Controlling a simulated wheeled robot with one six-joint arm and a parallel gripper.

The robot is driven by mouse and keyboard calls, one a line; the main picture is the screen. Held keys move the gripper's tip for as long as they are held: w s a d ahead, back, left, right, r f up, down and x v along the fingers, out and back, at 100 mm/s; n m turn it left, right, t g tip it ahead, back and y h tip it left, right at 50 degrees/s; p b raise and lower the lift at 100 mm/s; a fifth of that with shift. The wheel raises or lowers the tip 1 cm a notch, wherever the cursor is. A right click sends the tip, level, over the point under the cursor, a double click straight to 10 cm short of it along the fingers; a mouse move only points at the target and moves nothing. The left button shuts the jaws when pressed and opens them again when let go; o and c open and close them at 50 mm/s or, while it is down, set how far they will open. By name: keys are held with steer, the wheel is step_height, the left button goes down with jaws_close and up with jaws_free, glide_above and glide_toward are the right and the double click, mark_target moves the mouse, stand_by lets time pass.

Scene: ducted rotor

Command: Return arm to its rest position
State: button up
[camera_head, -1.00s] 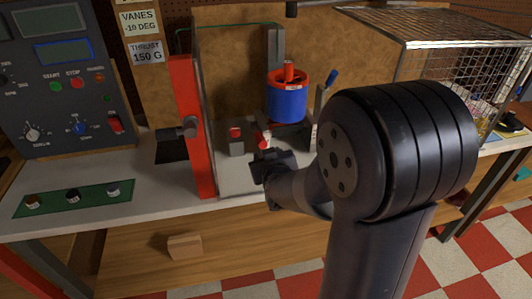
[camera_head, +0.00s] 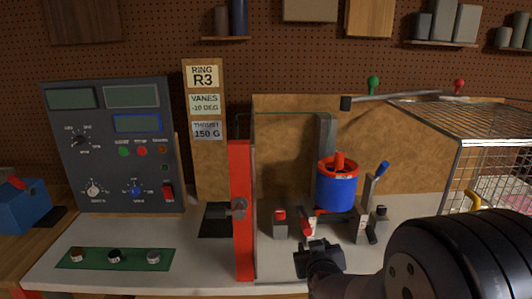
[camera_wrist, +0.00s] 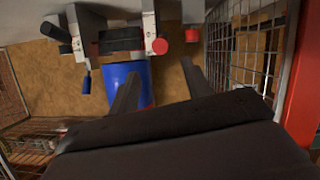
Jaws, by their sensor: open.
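My gripper (camera_head: 312,250) is at the lower right of the head view, in front of the rotor stand, with my dark arm coming in from the lower right corner. In the wrist view my gripper (camera_wrist: 160,85) has its two dark fingers spread apart, with nothing seen held between them. The ducted rotor is a blue cylinder with a red top (camera_head: 336,190), on a dark stand behind my gripper. In the wrist view the blue cylinder (camera_wrist: 116,76) appears upside down, partly behind one finger.
A red upright panel with a handle (camera_head: 242,255) stands left of my gripper. A wire cage (camera_head: 480,150) is at the right. A control console (camera_head: 105,145) and a green strip with knobs (camera_head: 135,260) are at the left. A blue-handled lever (camera_head: 382,168) stands beside the rotor.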

mark_target(309, 235)
steer(key=p+x, duration=0.1)
steer(key=x, duration=0.9)
steer(key=shift+s+f+p, duration=0.1)
steer(key=shift+f+p, duration=0.15)
steer(key=shift+p, duration=0.05)
steer(key=shift+r, duration=0.1)
